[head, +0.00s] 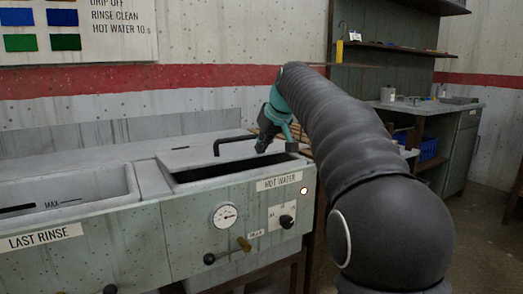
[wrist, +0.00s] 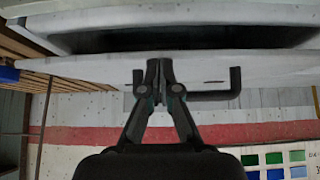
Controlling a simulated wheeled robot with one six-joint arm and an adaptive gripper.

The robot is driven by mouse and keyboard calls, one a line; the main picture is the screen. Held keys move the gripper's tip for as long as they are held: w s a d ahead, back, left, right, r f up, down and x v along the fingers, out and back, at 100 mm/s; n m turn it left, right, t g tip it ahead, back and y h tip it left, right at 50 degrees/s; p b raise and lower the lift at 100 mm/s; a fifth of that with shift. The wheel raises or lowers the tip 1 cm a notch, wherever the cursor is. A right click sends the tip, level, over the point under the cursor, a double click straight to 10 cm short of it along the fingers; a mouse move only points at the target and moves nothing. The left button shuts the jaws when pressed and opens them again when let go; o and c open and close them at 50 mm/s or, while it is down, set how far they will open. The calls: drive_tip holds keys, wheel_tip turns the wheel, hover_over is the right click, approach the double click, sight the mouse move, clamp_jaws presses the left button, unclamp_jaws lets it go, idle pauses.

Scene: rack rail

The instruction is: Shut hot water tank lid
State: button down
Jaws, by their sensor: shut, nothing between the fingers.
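The hot water tank (head: 240,190) stands at the right end of a grey sink unit and is labelled HOT WATER. Its lid (head: 195,152), a flat grey plate, lies back from the front, leaving a dark opening along the front. A black bar handle (head: 236,139) stands on the lid. My gripper (head: 262,149) is shut and empty, fingers down, at the right of the handle. In the wrist view my gripper (wrist: 154,63) overlaps the lid (wrist: 90,67), with the handle (wrist: 220,92) beside it. I cannot tell whether the fingertips touch the lid.
The LAST RINSE basin (head: 70,190) is open on the left. A dial (head: 225,215), a lever (head: 243,244) and a knob (head: 287,221) sit on the front panel. A wall stands behind the unit. A side bench (head: 430,106) is at the back right.

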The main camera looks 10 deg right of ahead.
sight(259, 169)
drive_tip(key=shift+s+d+f+b, duration=0.1)
drive_tip(key=shift+s+f+b, duration=0.1)
drive_tip(key=shift+f+b, duration=0.7)
drive_tip(key=shift+s+f+b, duration=0.2)
drive_tip(key=shift+f+b, duration=0.2)
drive_tip(key=shift+f, duration=0.9)
wheel_tip(259, 169, up, 5)
drive_tip(key=p, duration=0.4)
drive_tip(key=shift+f, duration=0.2)
drive_tip(key=s+f+p+v, duration=0.1)
drive_tip(key=v, duration=0.8)
drive_tip(key=s+d+f+m+g+h, duration=0.15)
drive_tip(key=s+f+m, duration=0.3)
drive_tip(key=f, duration=0.65)
drive_tip(key=s+a+f, duration=0.1)
drive_tip(key=s+f, duration=0.4)
drive_tip(key=s, duration=0.4)
drive_tip(key=s+a+f+p, duration=0.1)
drive_tip(key=s+f, duration=0.4)
drive_tip(key=s, duration=0.4)
drive_tip(key=s+a+f+p, duration=0.1)
drive_tip(key=s+a+f, duration=0.1)
drive_tip(key=s+f, duration=0.3)
drive_tip(key=shift+s+n+h, duration=0.45)
drive_tip(key=shift+s, duration=1.9)
